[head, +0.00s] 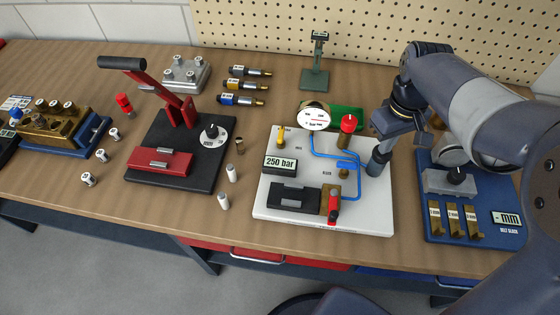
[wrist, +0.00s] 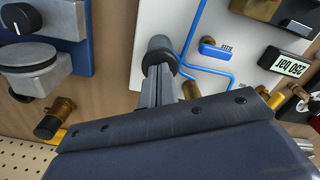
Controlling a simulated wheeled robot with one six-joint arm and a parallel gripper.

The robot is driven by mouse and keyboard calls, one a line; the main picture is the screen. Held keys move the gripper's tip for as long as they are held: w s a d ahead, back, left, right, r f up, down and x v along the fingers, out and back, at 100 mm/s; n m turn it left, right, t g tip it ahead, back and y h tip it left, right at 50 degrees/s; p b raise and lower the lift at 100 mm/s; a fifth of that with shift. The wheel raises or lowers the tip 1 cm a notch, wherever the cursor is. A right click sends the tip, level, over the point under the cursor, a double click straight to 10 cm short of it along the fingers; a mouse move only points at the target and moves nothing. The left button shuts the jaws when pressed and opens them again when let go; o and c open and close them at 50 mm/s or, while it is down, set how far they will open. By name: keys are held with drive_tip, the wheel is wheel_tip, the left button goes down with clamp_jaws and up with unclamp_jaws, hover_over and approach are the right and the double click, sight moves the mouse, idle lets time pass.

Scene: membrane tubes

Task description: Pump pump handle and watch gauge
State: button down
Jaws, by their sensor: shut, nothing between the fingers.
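The white hydraulic board (head: 270,205) stands mid-table. A dark upright cylinder (head: 377,163), apparently the pump handle's grip, is at its right edge. It also shows in the wrist view (wrist: 160,52), just beyond my fingertips. My gripper (head: 382,146) is shut and points down at the top of this cylinder. In the wrist view my fingers (wrist: 163,88) reach its near side; I cannot tell whether they touch. The round white gauge (head: 314,119) stands at the back of the board, facing the head camera. Its needle is too small to read. A plate reads "250 bar" (head: 280,165).
A red knob (head: 348,123), blue pipe (head: 339,154) and red-handled valve (head: 334,208) sit left of my gripper. A blue gauge-block base (head: 470,232) stands close on the right. A red-lever press (head: 165,165) is farther left. A pegboard (head: 380,30) closes the back.

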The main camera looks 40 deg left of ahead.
wheel_tip(320, 180, up, 7)
drive_tip(key=p, duration=0.6)
idle(1.2)
